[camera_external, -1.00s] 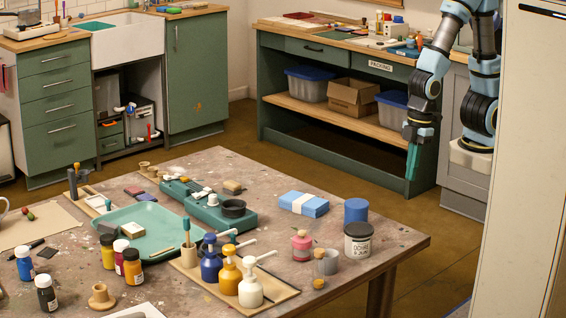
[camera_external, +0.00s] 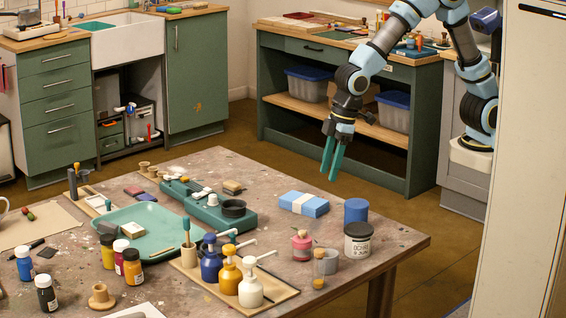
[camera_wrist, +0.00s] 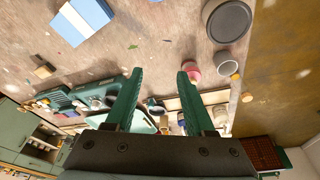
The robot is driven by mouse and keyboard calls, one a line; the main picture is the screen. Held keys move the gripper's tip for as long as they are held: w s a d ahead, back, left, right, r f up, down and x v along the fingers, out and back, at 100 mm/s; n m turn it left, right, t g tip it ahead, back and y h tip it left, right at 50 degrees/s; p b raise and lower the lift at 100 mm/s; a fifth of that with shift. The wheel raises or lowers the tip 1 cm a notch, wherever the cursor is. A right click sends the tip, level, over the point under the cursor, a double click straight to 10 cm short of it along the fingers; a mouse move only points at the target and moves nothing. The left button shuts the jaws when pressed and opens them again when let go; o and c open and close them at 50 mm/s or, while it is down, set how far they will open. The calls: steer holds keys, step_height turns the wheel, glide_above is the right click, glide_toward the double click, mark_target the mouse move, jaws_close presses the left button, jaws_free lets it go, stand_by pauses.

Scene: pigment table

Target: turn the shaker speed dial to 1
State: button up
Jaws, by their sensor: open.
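A long green device (camera_external: 208,210) that looks like the shaker lies on the table, with pale knobs on top and a dark round part (camera_external: 233,208) at its near end. The speed dial and its numbers are too small to make out. In the wrist view the green device (camera_wrist: 57,98) shows at the left, partly cut off behind my left finger. My gripper (camera_external: 331,172) is open and empty, pointing down in the air beyond the table's far right side, apart from the device. In the wrist view my gripper (camera_wrist: 156,80) has its two green fingers spread.
Pump bottles (camera_external: 229,275) and a green tray (camera_external: 145,224) are in front of the device. Bare tabletop (camera_external: 272,186) lies behind the block.

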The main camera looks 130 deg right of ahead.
steer(key=shift+o, duration=0.3)
steer(key=w+d+m, duration=0.2)
steer(key=w+d, duration=0.5)
steer(key=d, duration=0.3)
steer(key=shift+w+d+f+h, duration=0.2)
steer(key=shift+d+h, duration=0.05)
steer(key=shift+h, duration=0.15)
steer(key=m+h, duration=0.1)
steer(key=m, duration=0.2)
glide_toward(215, 196)
steer(key=shift+t, duration=0.3)
steer(key=p+x, duration=0.1)
steer(key=x, duration=0.2)
steer(key=p+x, duration=0.1)
steer(key=x, duration=0.1)
steer(key=p+x, duration=0.1)
steer(key=x, duration=0.2)
steer(key=shift+d+f, duration=0.3)
steer(key=shift+d, duration=0.05)
steer(key=shift+c, duration=0.3)
steer(key=shift+s, duration=0.1)
jaws_close()
